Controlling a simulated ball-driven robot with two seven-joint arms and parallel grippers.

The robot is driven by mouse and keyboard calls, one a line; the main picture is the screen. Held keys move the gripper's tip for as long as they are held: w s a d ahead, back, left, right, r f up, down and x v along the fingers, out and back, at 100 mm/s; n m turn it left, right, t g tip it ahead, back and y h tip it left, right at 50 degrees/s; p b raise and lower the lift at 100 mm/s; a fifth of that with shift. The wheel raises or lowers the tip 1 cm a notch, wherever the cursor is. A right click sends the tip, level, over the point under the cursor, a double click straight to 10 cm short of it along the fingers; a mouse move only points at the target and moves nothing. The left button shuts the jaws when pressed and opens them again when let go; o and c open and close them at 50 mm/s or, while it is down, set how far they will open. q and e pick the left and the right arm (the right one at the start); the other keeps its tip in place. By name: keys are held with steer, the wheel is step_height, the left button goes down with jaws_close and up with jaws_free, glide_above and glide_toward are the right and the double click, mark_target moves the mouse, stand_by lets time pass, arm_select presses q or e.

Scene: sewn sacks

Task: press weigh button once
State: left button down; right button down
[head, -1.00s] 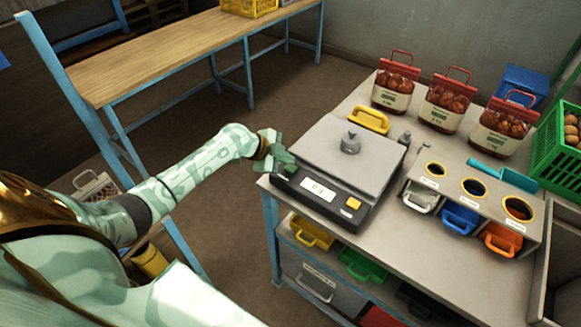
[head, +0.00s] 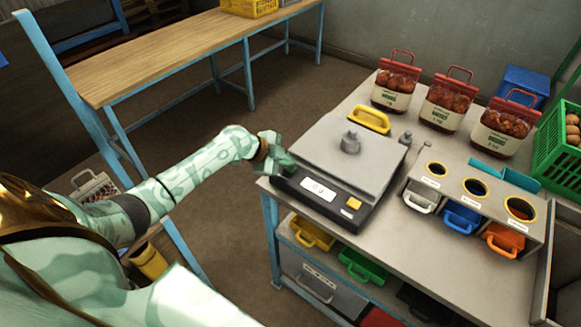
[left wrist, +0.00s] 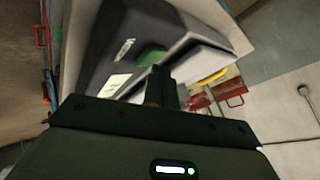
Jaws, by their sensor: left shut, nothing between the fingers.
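A dark scale with a grey pan (head: 335,160) stands at the table's left corner. A metal weight (head: 350,143) sits on the pan. Its front panel has a white display (head: 319,189) and a yellow button (head: 353,203). My left gripper (head: 284,163) is shut and empty at the panel's left end. In the left wrist view, a green button (left wrist: 150,55) shows on the panel just beyond my closed fingertips (left wrist: 158,76), which partly overlap it. I cannot tell whether they touch it. Which button is for weighing cannot be read. My right gripper is out of view.
To the right are a bin rack (head: 470,195) and a green crate (head: 560,150). Coloured bins (head: 361,265) sit on the shelf below.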

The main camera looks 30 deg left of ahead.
mark_target(287, 168)
arm_select(q)
steer(key=shift+f+b, duration=0.35)
steer(key=shift+f, duration=0.05)
stand_by(0.6)
steer(key=shift+r+p, duration=0.7)
steer(key=shift+r, duration=0.2)
step_height(287, 168, up, 5)
steer(key=p, duration=0.4)
stand_by(0.5)
